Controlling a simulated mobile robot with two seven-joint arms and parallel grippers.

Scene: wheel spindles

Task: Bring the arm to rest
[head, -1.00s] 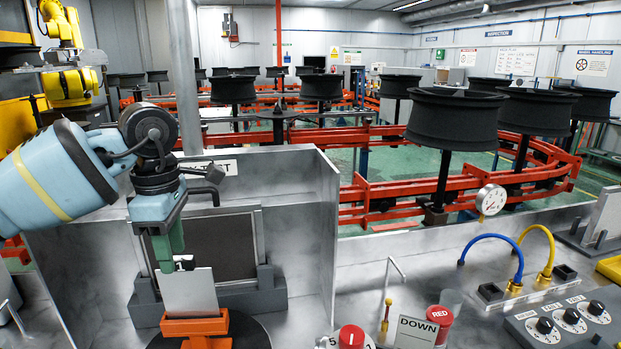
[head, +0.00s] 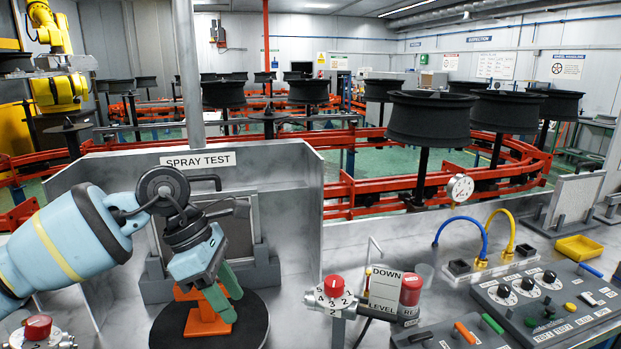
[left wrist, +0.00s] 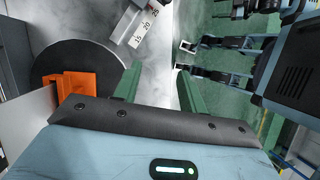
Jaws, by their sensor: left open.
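My left gripper (head: 228,300) is open and empty, its green fingers pointing down over the dark round turntable (head: 255,325). It is in front of the orange holder (head: 203,318) and partly covers it. In the left wrist view the open fingers (left wrist: 155,85) show with nothing between them. The orange holder (left wrist: 75,88) is to their left on the turntable (left wrist: 75,55), with a pale plate (left wrist: 28,125) beside it. My right gripper is not seen.
The grey booth with a SPRAY TEST sign (head: 198,160) stands behind and around the turntable. A numbered red knob (head: 334,285), DOWN LEVEL sign (head: 385,287), gauge (head: 460,188) and control panel (head: 545,300) stand to the right.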

